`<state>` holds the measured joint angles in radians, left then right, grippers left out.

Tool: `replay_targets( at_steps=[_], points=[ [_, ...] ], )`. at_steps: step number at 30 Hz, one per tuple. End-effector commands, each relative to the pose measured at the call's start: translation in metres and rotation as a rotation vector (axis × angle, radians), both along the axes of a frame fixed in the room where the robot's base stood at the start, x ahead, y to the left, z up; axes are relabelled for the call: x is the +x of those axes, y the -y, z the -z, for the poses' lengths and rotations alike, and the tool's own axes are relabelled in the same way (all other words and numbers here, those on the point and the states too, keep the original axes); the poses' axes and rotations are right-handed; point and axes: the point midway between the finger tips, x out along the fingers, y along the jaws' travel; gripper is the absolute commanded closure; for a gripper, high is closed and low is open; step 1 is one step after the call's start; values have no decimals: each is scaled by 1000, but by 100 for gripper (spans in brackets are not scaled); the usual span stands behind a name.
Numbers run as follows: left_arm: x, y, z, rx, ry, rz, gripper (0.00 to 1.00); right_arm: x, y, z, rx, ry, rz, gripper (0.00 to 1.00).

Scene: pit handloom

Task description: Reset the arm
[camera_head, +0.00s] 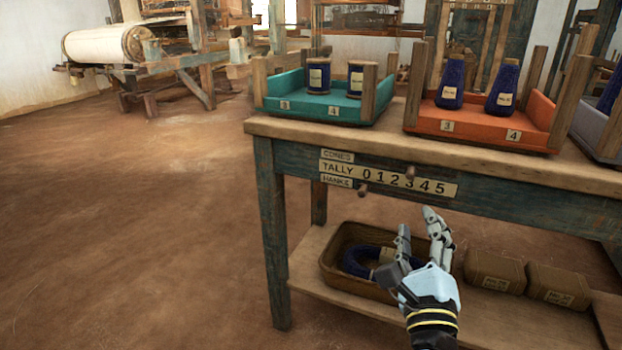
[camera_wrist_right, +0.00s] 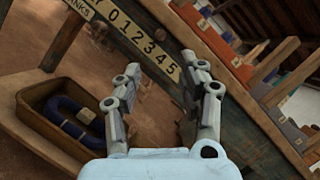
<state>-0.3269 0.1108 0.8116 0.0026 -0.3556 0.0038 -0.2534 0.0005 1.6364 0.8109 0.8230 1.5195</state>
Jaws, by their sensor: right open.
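My right gripper (camera_head: 420,240) is open and empty in the head view. It is in front of the table (camera_head: 270,220), below the tally strip and over the lower shelf area. In the right wrist view its two fingers (camera_wrist_right: 160,100) stand apart with nothing between them. Beyond them are the tally strip (camera_wrist_right: 130,40) and the table's front. My left gripper is in neither view.
A teal tray (camera_head: 300,105) with two blue spools and an orange tray (camera_head: 470,125) with two blue cones stand on the tabletop. A wooden basket (camera_head: 335,265) with a blue hank and two brown packages (camera_head: 495,270) are on the lower shelf. Floor at left is clear.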

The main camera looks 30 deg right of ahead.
Motion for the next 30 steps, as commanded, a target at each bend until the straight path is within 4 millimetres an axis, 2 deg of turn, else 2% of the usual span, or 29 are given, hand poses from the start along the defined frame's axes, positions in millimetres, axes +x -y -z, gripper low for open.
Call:
replay_targets(
  at_steps=[5, 7, 8, 11, 14, 15, 17, 18, 20, 21, 23, 25, 27, 30],
  points=[
    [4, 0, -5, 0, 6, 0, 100, 0, 0, -7, -2, 2, 0, 59],
    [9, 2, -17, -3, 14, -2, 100, -2, 2, -13, -7, -11, -3, 59],
    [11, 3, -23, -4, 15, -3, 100, -4, 2, -8, -20, -39, -7, 59],
    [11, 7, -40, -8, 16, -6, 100, -13, -11, 45, -154, -282, -91, 59],
    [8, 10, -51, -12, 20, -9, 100, -37, -29, 117, -378, -609, -214, 59],
    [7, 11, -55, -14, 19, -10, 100, -52, -35, 146, -478, -738, -273, 59],
    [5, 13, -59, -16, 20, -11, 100, -80, -43, 188, -624, -922, -370, 59],
    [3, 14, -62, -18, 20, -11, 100, -103, -47, 214, -725, -1037, -444, 59],
    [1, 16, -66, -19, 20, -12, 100, -140, -51, 250, -872, -1193, -562, 59],
    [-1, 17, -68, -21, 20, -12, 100, -167, -53, 271, -971, -1288, -648, 59],
    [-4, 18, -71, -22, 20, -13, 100, -210, -55, 299, -1115, -1417, -791, 59],
    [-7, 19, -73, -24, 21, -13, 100, -262, -55, 325, -1280, -1537, -970, 59],
    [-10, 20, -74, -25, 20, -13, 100, -311, -53, 343, -1431, -1620, -1157, 59],
    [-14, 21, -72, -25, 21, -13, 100, -370, -50, 360, -1622, -1675, -1417, 59]
  ],
)
